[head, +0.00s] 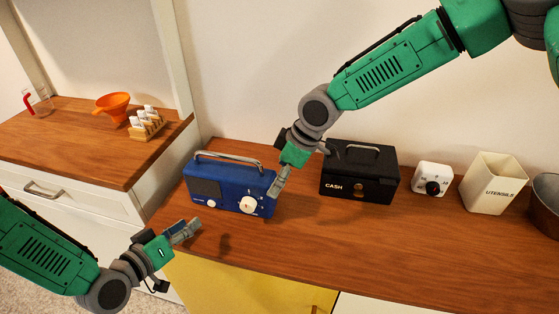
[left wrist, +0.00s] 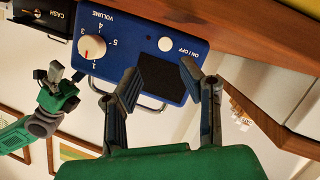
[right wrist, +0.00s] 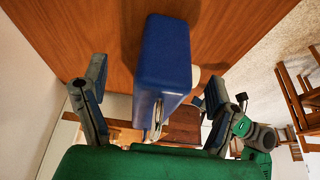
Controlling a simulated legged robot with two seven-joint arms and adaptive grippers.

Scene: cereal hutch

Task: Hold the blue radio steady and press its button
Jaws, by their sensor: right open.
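The blue radio (head: 229,196) stands upright on the wooden counter, its chrome handle on top. Its white round ON/OFF button (left wrist: 165,44) and volume knob (left wrist: 92,46) show upside down in the left wrist view; the button also shows in the head view (head: 211,203). My left gripper (head: 187,232) is open and empty, in front of the radio's left part, apart from the button. My right gripper (head: 279,182) is open at the radio's right end. In the right wrist view the radio (right wrist: 165,60) lies between its spread fingers (right wrist: 157,93), with gaps on both sides.
A black cash box (head: 359,173) stands right of the radio, then a white dial timer (head: 432,178), a utensils holder (head: 491,183) and a brown pot (head: 546,205). On the left counter are an orange funnel (head: 114,105) and a small rack (head: 146,124). The counter's front right is clear.

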